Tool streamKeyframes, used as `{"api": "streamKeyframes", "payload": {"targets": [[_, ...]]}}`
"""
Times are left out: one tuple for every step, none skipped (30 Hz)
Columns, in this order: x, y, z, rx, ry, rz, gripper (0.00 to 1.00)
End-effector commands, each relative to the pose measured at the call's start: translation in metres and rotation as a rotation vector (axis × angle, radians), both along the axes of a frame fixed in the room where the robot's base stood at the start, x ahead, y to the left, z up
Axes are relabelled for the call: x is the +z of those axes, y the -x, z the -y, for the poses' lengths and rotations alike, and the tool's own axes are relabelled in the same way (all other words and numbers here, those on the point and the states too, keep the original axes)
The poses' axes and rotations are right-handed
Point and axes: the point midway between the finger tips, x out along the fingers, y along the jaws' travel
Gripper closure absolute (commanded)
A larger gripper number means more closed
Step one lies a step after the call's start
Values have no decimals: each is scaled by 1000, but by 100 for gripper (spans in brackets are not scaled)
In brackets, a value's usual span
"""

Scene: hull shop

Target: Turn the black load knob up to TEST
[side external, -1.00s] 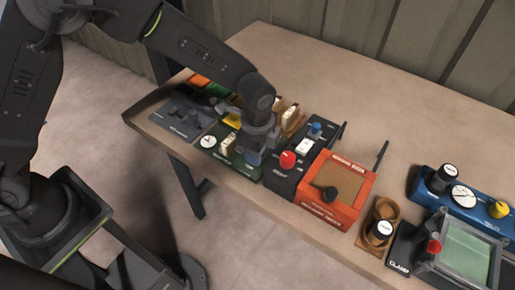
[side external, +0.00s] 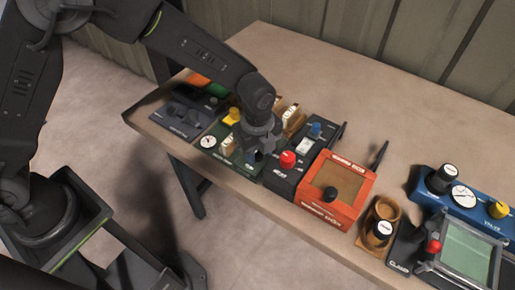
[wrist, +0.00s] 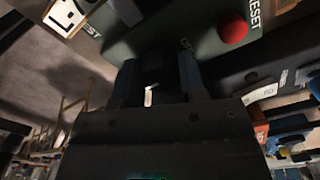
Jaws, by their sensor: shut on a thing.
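My gripper (side external: 256,157) is over the green panel (side external: 213,153) with the round white gauge (side external: 208,142). In the wrist view the two fingers (wrist: 160,78) are shut on a black knob (wrist: 152,88). A short white mark shows on it, slightly tilted. In the side view the fingers hide the knob. In the wrist view, letters ending in "ST" (wrist: 92,32) stand on the panel to the left of the knob. A red button (wrist: 233,30) and the word RESET (wrist: 254,12) are to the right. The rest of the scale is hidden.
The back of the table is clear.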

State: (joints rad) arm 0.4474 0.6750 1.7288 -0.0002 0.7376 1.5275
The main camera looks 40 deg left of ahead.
Motion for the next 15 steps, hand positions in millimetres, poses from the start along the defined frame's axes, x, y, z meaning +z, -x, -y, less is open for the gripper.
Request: {"api": "streamKeyframes", "payload": {"targets": [[-1, 0, 0, -4, -2, -1, 86], [-1, 0, 0, -5, -2, -1, 86], [-1, 0, 0, -6, -2, -1, 86], [-1, 0, 0, -6, -2, -1, 86], [-1, 0, 0, -6, -2, -1, 86], [-1, 0, 0, -6, -2, -1, 86], [-1, 0, 0, -6, -2, -1, 86], [-1, 0, 0, -6, -2, -1, 86], [-1, 0, 0, -6, -2, -1, 86], [-1, 0, 0, -6, -2, -1, 86], [-1, 0, 0, -6, -2, -1, 86], [-1, 0, 0, -6, -2, -1, 59], [-1, 0, 0, -6, -2, -1, 56], [-1, 0, 0, -5, -2, -1, 54], [-1, 0, 0, -5, -1, -1, 50]]}}
